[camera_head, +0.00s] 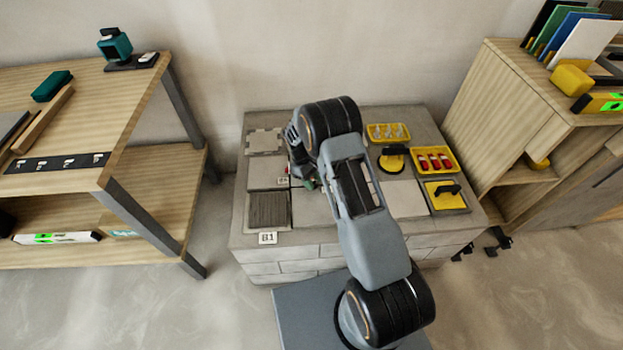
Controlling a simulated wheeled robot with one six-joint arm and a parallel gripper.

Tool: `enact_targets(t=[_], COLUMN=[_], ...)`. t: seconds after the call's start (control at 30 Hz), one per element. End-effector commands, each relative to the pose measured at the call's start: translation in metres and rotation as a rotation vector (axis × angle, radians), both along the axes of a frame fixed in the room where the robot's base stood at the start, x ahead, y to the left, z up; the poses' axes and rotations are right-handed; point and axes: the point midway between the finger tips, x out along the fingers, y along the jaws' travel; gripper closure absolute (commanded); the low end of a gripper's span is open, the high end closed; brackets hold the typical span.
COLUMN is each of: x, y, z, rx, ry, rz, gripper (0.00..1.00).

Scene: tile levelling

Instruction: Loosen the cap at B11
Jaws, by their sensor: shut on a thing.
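My gripper (306,178) points down over the left middle part of the tiled block (240,222), partly covered by my arm. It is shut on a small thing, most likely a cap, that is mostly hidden. A small greenish bit shows at the fingertips. A small red piece (287,169) and a small white label (284,181) show just left of the gripper. The label is too small to read. Another label reads B1 (267,238) at the block's front left edge. I cannot make out a B11 label.
On the block's right are a yellow tray of red pieces (433,159), a yellow tray of pale pieces (388,132), a yellow round-based tool (393,158) and a yellow plate with a black handle (446,194). A wooden bench (120,92) stands left, a wooden cabinet (497,105) right.

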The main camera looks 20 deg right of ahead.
Motion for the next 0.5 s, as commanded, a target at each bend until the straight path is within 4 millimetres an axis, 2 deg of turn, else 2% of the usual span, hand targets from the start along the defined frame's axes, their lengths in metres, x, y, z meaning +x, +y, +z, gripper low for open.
enact_targets(t=[0.5], x=[0.0021], y=[0.0012], z=[0.0033], rx=[0.0], ry=[-0.009], rz=[0.491], gripper=[0.91])
